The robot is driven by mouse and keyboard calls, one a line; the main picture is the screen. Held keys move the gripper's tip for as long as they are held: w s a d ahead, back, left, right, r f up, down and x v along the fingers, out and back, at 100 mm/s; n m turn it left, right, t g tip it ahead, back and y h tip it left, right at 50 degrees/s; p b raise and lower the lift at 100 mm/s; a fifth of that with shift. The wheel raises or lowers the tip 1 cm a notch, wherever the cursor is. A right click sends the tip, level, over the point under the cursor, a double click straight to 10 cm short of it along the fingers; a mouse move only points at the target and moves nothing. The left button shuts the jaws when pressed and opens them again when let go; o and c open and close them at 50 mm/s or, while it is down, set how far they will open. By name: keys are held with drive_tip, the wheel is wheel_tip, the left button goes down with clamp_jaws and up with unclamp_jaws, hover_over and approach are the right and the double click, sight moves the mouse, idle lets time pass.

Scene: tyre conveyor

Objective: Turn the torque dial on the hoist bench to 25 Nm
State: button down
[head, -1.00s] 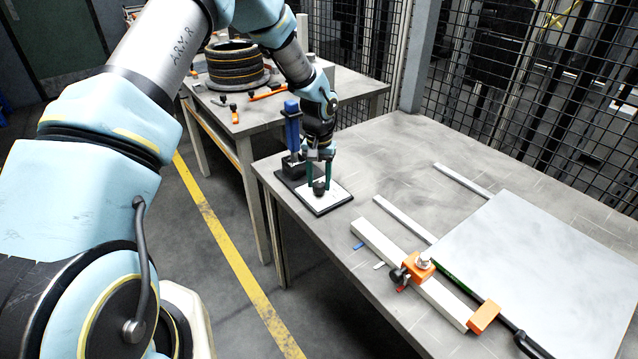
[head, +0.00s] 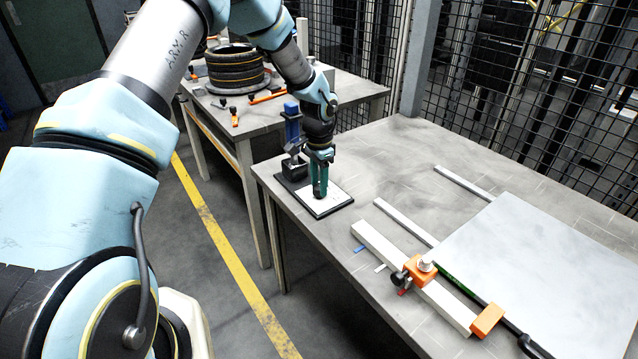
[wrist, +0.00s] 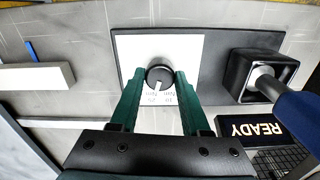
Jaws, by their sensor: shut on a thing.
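The torque dial (wrist: 159,74) is a round dark knob on a white plate (wrist: 133,50) with a black base, on the bench. My gripper (wrist: 160,82) has its green fingers on both sides of the dial and is shut on it. The dial's pale pointer mark faces the printed labels on the gripper's side in the wrist view; the labels are too small to read surely. In the head view my gripper (head: 320,192) points down onto the white plate, and its fingers hide the dial.
Next to the plate stands a black block with a blue post (head: 292,125). A READY display (wrist: 263,130) is near it in the wrist view. Rails, orange clamps and a large pale panel (head: 545,265) lie to the right. Tyres (head: 236,66) are stacked on the table behind.

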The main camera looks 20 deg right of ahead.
drive_tip(key=shift+m, duration=0.3)
drive_tip(key=shift+c, duration=1.9)
unclamp_jaws()
wheel_tip(320, 180, up, 11)
drive_tip(key=b, duration=0.2)
drive_tip(key=shift+f, duration=0.1)
